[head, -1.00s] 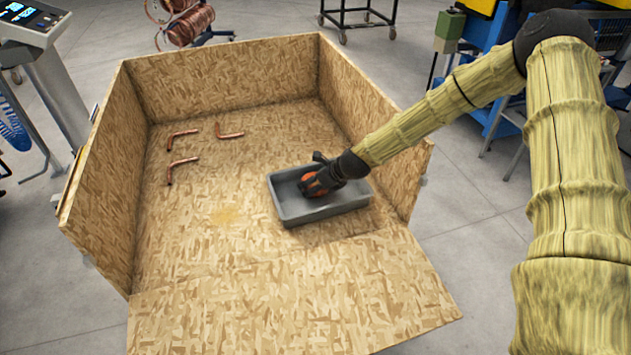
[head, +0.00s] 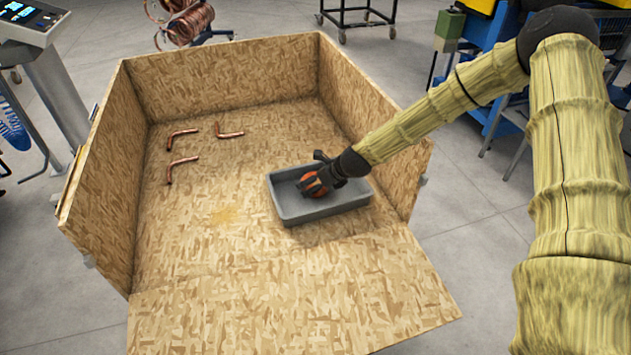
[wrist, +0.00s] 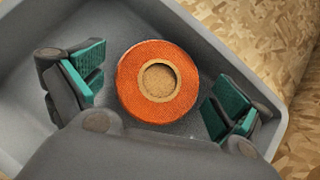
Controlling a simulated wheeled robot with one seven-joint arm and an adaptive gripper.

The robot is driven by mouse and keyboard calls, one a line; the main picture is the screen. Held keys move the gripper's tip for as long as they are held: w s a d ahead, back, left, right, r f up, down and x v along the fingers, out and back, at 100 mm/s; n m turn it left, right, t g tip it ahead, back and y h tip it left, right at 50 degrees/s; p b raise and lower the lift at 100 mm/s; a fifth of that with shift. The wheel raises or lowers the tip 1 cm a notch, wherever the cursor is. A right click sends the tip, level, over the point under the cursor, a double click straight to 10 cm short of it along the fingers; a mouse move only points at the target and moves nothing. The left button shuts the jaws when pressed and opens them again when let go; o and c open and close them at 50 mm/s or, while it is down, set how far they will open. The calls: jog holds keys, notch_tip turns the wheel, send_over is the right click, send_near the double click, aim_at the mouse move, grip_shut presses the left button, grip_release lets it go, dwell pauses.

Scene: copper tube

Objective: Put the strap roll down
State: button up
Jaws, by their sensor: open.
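The orange strap roll (wrist: 130,82), with a tan core, lies flat in the grey tray (wrist: 22,112) in the wrist view. My gripper (wrist: 152,98) is open, one green-padded finger on each side of the roll. A gap shows between the roll and each pad. In the head view the roll (head: 313,183) shows as an orange patch inside the tray (head: 318,212), partly hidden by my gripper.
The tray stands at the right side of an open-fronted chipboard crate (head: 220,75). Three bent copper tubes (head: 183,132) lie on the crate floor at the back left. The floor's middle and front are clear.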

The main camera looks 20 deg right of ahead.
jog(key=b+v, duration=0.1)
jog(key=v, duration=1)
jog(key=shift+s+r, duration=0.15)
jog(key=shift+s, duration=0.05)
jog(key=shift+d, duration=0.15)
dwell(1.1)
